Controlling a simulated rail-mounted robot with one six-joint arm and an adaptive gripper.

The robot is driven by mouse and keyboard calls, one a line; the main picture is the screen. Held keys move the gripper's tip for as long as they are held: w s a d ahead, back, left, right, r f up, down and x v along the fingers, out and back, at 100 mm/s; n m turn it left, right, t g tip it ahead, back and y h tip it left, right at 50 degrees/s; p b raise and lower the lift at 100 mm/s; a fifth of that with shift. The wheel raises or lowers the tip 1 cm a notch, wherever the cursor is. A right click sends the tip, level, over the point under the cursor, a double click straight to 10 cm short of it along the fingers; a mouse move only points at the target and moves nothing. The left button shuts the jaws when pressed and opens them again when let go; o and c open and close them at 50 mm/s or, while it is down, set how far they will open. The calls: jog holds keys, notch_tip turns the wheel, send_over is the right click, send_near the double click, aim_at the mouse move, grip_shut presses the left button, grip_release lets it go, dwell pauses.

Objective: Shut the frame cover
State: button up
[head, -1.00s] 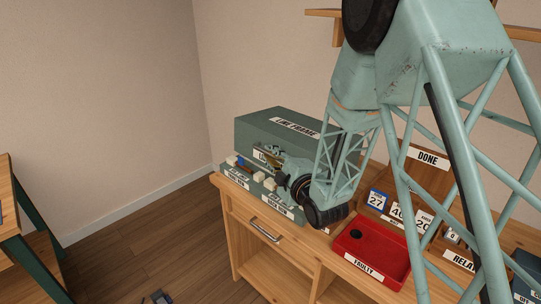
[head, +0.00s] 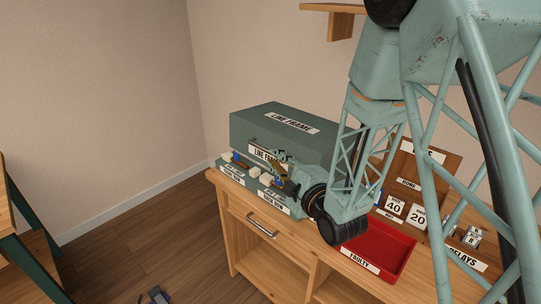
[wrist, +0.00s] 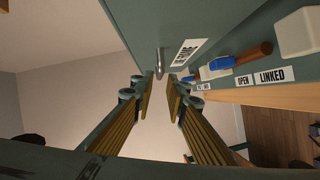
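The line frame is a grey-green box with a labelled cover (head: 285,120) on the wooden bench in the head view. A front label also shows in the wrist view (wrist: 187,53). A small metal knob (wrist: 159,62) stands out from the green surface just beyond my fingertips. My gripper (head: 274,163) is at the front of the box. In the wrist view my gripper (wrist: 160,93) has its yellow-padded fingers apart, with nothing held between them. I cannot tell whether the cover is fully down; my arm hides the box's right end.
A low front ledge (head: 232,172) carries pale blocks and small blue-and-brown parts close to my gripper. A red FAULTY tray (head: 385,252) lies to the right. Number cards (head: 405,211) and a RELAYS holder (head: 467,253) stand beyond it. A wooden shelf (head: 335,8) is above.

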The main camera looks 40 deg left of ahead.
jog(key=shift+v, duration=1.95)
